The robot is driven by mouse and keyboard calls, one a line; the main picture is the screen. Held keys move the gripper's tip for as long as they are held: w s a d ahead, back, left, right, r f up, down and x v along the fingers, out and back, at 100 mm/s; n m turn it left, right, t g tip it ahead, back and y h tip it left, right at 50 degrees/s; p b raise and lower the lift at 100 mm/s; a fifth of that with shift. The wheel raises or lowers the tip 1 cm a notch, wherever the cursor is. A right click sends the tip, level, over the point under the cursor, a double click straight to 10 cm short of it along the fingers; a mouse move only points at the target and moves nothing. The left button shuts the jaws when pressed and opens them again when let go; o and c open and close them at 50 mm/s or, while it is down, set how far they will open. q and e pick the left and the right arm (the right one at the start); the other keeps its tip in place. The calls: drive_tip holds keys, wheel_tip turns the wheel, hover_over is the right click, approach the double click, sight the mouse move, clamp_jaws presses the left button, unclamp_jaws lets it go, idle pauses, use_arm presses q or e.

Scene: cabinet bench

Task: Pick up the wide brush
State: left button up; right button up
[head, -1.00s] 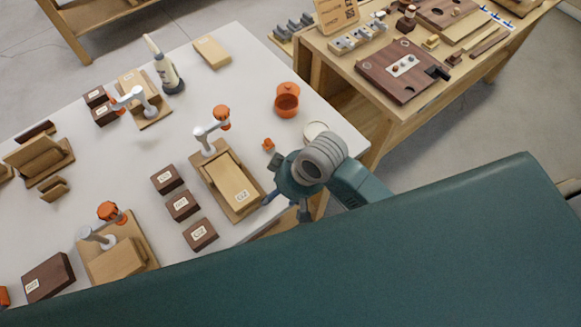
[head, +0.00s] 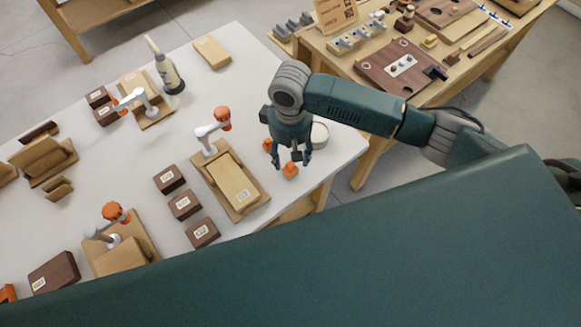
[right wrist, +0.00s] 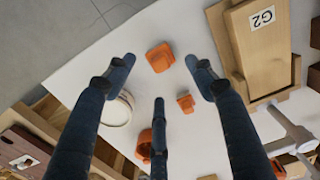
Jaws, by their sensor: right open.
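I cannot pick out a wide brush with certainty in either view. My right gripper (head: 291,160) is open and empty above the near right edge of the white table (head: 335,160), pointing down. Its spread fingers also show in the right wrist view (right wrist: 158,80). A larger orange piece (head: 290,170) is by the fingertips in the head view, and between the outer fingertips in the wrist view (right wrist: 160,57). A smaller orange piece (head: 267,145) lies close by. An orange pot (right wrist: 145,145) is partly behind a finger. My left gripper is not in view.
A round white dish (head: 319,134) stands right of the gripper. A wooden fixture (head: 240,188) with a labelled block is left of it, beside several dark blocks (head: 185,205). A bottle (head: 168,72) stands further back. A wooden bench (head: 350,100) is behind my arm.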

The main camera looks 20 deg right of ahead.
sight(291, 164)
drive_tip(key=f, duration=0.2)
drive_tip(key=f+p, duration=0.1)
drive_tip(key=f, duration=0.2)
drive_tip(key=shift+s+f+p, duration=0.3)
drive_tip(key=shift+f+p, duration=0.05)
drive_tip(key=shift+p, duration=0.05)
drive_tip(key=shift+f, duration=0.2)
drive_tip(key=c, duration=1.2)
